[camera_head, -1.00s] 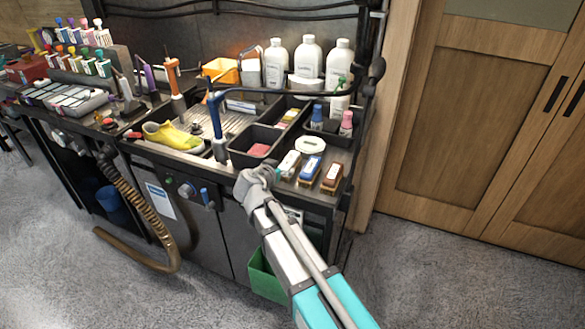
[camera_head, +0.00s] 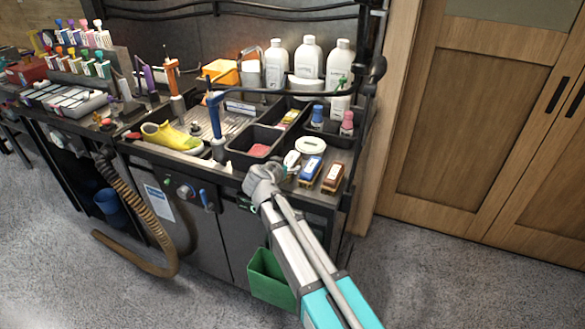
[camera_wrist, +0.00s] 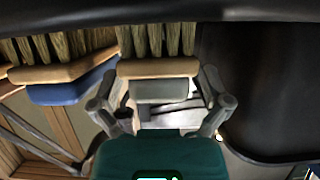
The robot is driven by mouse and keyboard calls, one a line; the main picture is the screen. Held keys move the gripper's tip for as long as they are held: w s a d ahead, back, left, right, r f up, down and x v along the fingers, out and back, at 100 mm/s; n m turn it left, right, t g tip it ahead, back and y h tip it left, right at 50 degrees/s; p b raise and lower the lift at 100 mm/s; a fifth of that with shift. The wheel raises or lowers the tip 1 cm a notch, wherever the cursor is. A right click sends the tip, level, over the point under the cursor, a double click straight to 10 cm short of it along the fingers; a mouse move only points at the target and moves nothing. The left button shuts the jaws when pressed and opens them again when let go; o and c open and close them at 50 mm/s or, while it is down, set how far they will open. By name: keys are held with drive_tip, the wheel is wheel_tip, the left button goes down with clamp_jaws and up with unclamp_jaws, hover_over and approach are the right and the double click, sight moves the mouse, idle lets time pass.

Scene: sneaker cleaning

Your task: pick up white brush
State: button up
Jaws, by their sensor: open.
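The white brush (camera_head: 291,160) lies at the left of a row of brushes near the bench's front right edge. In the wrist view, its pale grey-white back (camera_wrist: 160,90), wooden body and bristles show between my fingers. My gripper (camera_head: 273,175) is at the bench edge just in front of the brush and covers part of its near end. In the wrist view my gripper (camera_wrist: 161,84) is open, with one finger on each side of the brush. I cannot tell whether either finger touches it.
A blue brush (camera_head: 311,170) lies close to the right of the white one, with a brown brush (camera_head: 333,178) beyond. A black tray (camera_head: 241,157) stands to the left. A white round dish (camera_head: 310,145) sits behind. A green bin (camera_head: 270,280) hangs below the bench.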

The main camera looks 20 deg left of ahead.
drive_tip(key=shift+c, duration=0.3)
drive_tip(key=c, duration=1.2)
drive_tip(key=shift+r, duration=0.2)
wheel_tip(320, 180, up, 2)
drive_tip(key=p, duration=0.2)
drive_tip(key=shift+p, duration=0.3)
drive_tip(key=shift+s+d+r+p, duration=0.55)
drive_tip(key=shift+s+r+p, duration=1.2)
drive_tip(key=shift+s, duration=0.5)
drive_tip(key=shift+s+d+r+p, duration=0.6)
drive_tip(key=shift+s+r+p, duration=1.2)
drive_tip(key=shift+s, duration=0.5)
drive_tip(key=shift+s+d+r+p, duration=0.55)
drive_tip(key=shift+s+r+p, duration=1.2)
drive_tip(key=shift+s, duration=0.5)
